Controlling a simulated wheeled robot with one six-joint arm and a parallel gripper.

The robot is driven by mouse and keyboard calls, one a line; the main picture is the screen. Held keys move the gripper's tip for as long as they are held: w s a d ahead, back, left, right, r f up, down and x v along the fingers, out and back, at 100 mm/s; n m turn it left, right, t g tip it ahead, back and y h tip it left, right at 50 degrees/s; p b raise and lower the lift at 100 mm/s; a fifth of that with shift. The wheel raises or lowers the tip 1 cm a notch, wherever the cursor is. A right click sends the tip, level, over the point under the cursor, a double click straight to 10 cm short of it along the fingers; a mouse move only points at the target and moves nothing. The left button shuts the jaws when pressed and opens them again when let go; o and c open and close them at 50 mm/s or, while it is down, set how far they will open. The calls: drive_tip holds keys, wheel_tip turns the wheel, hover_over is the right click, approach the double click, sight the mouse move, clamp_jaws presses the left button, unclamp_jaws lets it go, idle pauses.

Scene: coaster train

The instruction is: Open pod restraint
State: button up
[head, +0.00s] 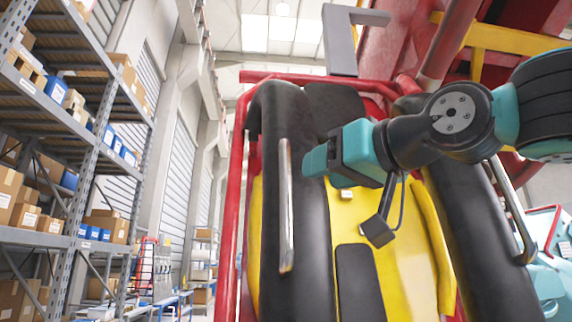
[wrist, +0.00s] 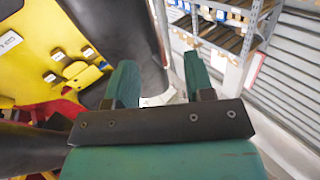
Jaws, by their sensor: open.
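The pod restraint shows in the head view as thick black padded arms, a left one (head: 286,205) and a right one (head: 476,230), over a yellow seat (head: 345,215). A straight metal handle (head: 285,200) runs along the left arm. Another metal handle (head: 513,212) is on the right arm. My teal gripper (head: 308,162) points left toward the left handle, apparently a little to its right. In the wrist view my two teal fingers (wrist: 160,80) are apart with nothing clearly held. Black padding (wrist: 118,35) lies beyond them. A pale strip shows between the fingers; I cannot tell whether it is the handle.
Red tube frame (head: 238,190) borders the pod. A grey bracket (head: 340,42) hangs above it. Shelving (head: 88,165) with boxes stands on the left, with an open aisle between it and the pod.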

sight(290, 185)
drive_tip(key=p+x, duration=0.1)
drive_tip(key=x, duration=0.4)
drive_tip(key=p+x, duration=0.1)
drive_tip(key=x, duration=0.4)
drive_tip(key=shift+f+p, duration=0.2)
drive_tip(key=shift+p, duration=0.2)
clamp_jaws()
